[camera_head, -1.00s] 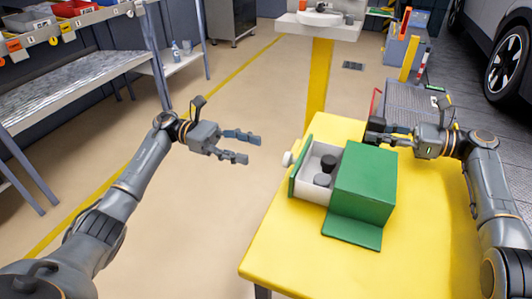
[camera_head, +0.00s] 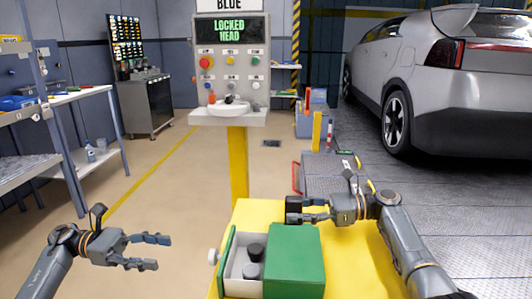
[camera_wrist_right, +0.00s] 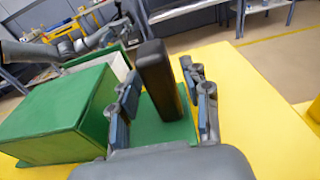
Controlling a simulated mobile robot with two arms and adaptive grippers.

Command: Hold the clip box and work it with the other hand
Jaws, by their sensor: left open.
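The clip box (camera_head: 296,258) is a green box on the yellow table, seen low in the head view. Its pale drawer (camera_head: 232,281) is pulled out to the left, with dark round pieces (camera_head: 254,252) inside and a white knob (camera_head: 213,256) on its front. A black upright bar (camera_wrist_right: 157,80) stands on a green base plate (camera_wrist_right: 145,124) beside the box. My right gripper (camera_head: 302,209) is behind the box. In its wrist view its fingers stand on either side of the bar, with visible gaps. My left gripper (camera_head: 160,252) is open and empty, left of the knob.
The yellow table (camera_head: 262,212) has bare surface right of the box. Behind it stands a sink-like panel with a screen (camera_head: 231,30) reading "LOCKED HEAD". A workbench (camera_head: 25,170) is at the left and a grey car (camera_head: 440,80) at the right. Open floor lies left of the table.

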